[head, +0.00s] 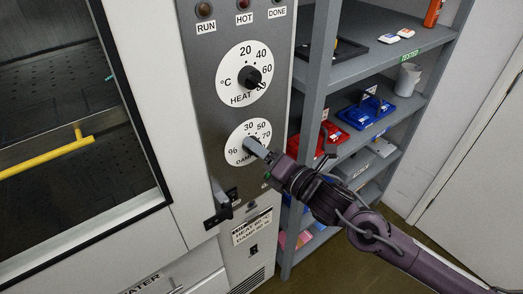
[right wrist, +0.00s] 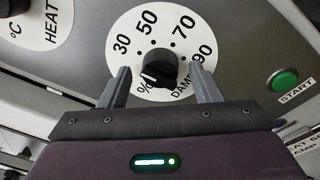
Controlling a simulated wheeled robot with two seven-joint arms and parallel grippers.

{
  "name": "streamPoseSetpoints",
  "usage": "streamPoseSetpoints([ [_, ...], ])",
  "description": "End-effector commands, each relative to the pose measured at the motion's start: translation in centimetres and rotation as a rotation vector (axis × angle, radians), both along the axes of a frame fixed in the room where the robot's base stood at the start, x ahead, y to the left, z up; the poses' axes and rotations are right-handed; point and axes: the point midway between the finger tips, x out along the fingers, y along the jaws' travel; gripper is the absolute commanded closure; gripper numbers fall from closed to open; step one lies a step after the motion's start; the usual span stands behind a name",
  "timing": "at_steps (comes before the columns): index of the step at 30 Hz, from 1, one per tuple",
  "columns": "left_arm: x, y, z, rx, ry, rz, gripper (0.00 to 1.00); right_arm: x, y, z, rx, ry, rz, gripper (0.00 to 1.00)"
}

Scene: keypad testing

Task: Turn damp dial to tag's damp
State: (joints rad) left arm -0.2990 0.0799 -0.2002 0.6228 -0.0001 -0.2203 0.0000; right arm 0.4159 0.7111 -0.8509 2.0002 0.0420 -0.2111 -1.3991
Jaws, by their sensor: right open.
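The damp dial (head: 238,155) is a white disc marked 30, 50, 70 and 90 on the grey control panel, below the heat dial. In the right wrist view its black knob (right wrist: 158,66) has a white pointer line toward the lower left, near the % sign. My right gripper (head: 252,146) is in front of the dial and hides part of it. In the right wrist view my right gripper (right wrist: 163,88) is open, one finger on each side of the knob, apart from it. The tag (head: 252,229) is below on the panel; its heat and damp figures are hard to read.
The heat dial (head: 231,78) is above. A green START button (right wrist: 285,80) is right of the damp dial. A black latch (head: 220,208) sticks out below left.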

Motion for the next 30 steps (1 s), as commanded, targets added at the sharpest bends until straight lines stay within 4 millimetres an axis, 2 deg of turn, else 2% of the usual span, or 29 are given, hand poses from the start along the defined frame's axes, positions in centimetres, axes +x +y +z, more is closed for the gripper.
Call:
streamPoseSetpoints([
  [1, 0.01, -0.01, -0.01, 0.0, 0.0, 0.0, 0.74, -0.01, -0.02, -0.01, 0.0, 0.0, 0.0, 0.46],
  [10, -0.03, 0.0, -0.01, 0.0, 0.0, 0.0, 0.74, -0.01, -0.04, -0.03, -0.001, 0.001, -0.001, 0.85],
  [20, -0.16, 0.03, -0.23, 0.001, 0.003, 0.001, 0.74, -0.04, -0.01, -0.18, 0.037, 0.029, 0.0, 0.86],
  [30, -0.2, 0.03, -0.87, 0.001, 0.003, 0.001, 0.74, -0.06, 0.0, -0.39, 0.228, 0.169, -0.001, 0.86],
])
